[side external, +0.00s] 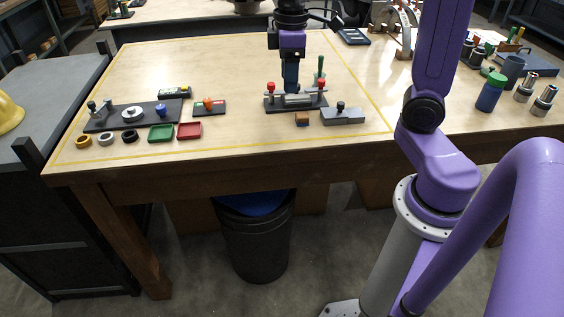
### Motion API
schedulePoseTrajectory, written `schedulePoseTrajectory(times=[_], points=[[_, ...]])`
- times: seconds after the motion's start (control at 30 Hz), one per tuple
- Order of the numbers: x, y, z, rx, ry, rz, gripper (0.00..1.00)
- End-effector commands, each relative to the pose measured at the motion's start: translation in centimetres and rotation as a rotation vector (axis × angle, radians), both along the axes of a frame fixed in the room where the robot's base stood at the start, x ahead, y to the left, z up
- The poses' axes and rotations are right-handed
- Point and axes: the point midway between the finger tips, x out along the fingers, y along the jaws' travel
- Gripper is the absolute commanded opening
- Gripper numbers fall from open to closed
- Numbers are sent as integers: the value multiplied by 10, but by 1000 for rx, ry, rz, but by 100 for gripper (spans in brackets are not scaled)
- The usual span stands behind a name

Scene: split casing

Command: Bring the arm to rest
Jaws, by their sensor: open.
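My gripper (291,86) points straight down over the middle of the table, just above a dark fixture plate (297,106). The plate carries a grey metal casing piece (298,99) between two red-topped clamps, a left one (271,87) and a right one (321,85). The fingers are small and dark here, and they overlap the casing from this side. I cannot tell whether they touch it. My gripper is open.
A grey block with a black knob (342,115) and a small brown block (302,119) lie in front. To the left are a dark tray (105,119), green (161,133) and red (190,131) bins, and several rings. A green-handled tool (319,70) stands behind.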

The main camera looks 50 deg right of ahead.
Motion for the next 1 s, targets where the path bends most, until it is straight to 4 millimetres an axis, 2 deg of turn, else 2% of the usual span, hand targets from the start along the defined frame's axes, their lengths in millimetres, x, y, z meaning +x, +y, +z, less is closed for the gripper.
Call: schedulePoseTrajectory(times=[0.1,0.3,0.43,0.6,0.8,1.0], points=[[-32,28,-9,2,-3,70,53],[-90,59,-26,6,-4,177,53],[-129,69,-37,9,-4,245,53],[-174,72,-52,13,-4,325,53],[-202,68,-62,16,-4,376,53],[-207,67,-63,17,-4,383,53]])
